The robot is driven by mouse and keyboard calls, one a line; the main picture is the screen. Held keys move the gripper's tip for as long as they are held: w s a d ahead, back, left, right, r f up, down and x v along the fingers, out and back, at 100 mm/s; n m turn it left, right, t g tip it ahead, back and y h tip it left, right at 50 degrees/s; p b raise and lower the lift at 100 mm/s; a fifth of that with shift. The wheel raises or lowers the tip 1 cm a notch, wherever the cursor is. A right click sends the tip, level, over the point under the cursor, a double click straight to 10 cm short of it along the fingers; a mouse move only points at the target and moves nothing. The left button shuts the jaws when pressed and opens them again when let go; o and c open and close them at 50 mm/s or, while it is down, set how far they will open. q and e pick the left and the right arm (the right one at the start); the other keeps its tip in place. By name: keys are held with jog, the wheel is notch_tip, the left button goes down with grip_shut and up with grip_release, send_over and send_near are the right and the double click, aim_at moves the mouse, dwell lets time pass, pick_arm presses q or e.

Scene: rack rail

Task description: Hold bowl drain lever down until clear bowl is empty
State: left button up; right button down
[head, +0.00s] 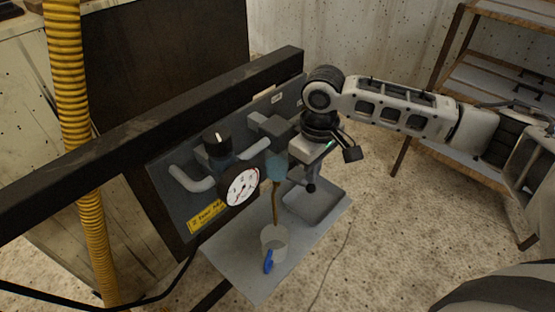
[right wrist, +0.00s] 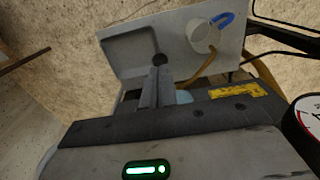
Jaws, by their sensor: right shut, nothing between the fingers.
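The clear bowl (head: 277,165) hangs under a dark grey filter body on the panel and looks bluish; its liquid level is too small to tell. It also shows partly in the right wrist view (right wrist: 184,97), behind my gripper. A dark round knob (head: 311,187), seemingly the drain lever's end, sits right of the bowl. My right gripper (head: 312,181) points down over this knob, shut and empty. In the right wrist view its fingertips (right wrist: 157,70) lie at the knob (right wrist: 158,60); whether they touch cannot be told. My left gripper is out of view.
A brown tube (head: 275,205) runs from the bowl to a pale cup (head: 275,246) with a blue handle on the grey shelf (head: 239,272). A round gauge (head: 242,187) stands left of the bowl. A black rail (head: 150,130) crosses above. A yellow hose (head: 72,110) hangs left.

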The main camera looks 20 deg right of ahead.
jog(key=shift+f, duration=0.1)
dwell(0.3)
jog(key=shift+f+b, duration=0.5)
jog(key=shift+f, duration=1.6)
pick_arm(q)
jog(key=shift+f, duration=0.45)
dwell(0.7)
